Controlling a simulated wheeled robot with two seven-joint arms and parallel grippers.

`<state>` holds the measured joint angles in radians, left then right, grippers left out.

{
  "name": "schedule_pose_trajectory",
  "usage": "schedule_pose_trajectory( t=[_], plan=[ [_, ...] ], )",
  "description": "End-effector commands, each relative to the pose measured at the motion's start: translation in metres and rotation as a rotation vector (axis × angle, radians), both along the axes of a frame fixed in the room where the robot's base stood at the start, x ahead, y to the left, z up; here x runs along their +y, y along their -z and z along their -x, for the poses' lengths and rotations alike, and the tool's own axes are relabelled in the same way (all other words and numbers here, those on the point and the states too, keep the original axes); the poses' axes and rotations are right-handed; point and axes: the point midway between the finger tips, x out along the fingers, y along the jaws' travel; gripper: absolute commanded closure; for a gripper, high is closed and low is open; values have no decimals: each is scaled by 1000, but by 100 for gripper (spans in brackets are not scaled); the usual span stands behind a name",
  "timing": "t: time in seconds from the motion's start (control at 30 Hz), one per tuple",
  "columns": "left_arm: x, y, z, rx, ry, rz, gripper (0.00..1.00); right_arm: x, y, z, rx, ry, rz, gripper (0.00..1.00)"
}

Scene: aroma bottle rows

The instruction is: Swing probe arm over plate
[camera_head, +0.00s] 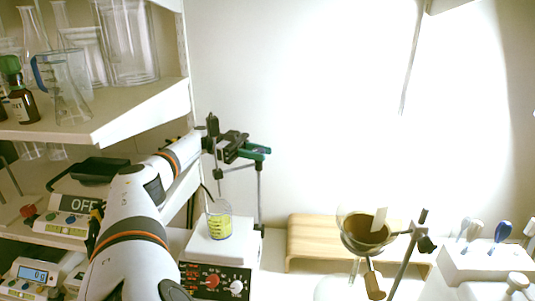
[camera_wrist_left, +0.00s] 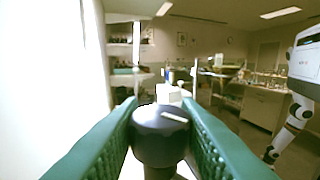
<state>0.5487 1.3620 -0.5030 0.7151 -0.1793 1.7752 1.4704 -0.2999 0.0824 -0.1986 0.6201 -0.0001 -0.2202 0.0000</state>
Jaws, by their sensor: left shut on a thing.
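My left gripper (camera_head: 262,152) reaches in from the left with its green fingers at the top of an upright metal rod (camera_head: 260,195) behind the hot plate (camera_head: 208,248). In the left wrist view its green fingers (camera_wrist_left: 160,125) are shut on a dark round knob (camera_wrist_left: 158,140) with a pale mark. A thin probe (camera_head: 219,178) hangs down beside the gripper, above a beaker (camera_head: 220,222) of yellow liquid on the plate. My right gripper does not show.
A wooden stand (camera_head: 312,240) and a glass funnel with brown contents (camera_head: 365,232) are to the right, beside a clamp stand (camera_head: 408,255). Shelves with glassware (camera_head: 70,85) and a balance (camera_head: 75,205) are at left. The wall area above the stand is clear.

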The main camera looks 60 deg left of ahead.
Motion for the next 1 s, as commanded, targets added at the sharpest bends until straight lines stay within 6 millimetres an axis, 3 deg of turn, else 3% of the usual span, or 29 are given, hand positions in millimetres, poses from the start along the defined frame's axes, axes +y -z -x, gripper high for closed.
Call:
schedule_pose_trajectory(
  t=[0.33, 0.37, 0.47, 0.77, 1.0],
  plan=[
    [-1, 2, 1, 3, 6, -1, 100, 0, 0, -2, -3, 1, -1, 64],
    [-1, 2, 1, 3, 6, -1, 65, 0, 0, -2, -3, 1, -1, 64],
    [-1, 1, 1, 2, 5, 0, 49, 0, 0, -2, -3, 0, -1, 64],
    [0, -1, 0, 0, 3, 0, 49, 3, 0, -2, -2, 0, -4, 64],
    [0, -34, 0, -5, 2, -2, 49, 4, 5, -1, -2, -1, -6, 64]
  ],
)
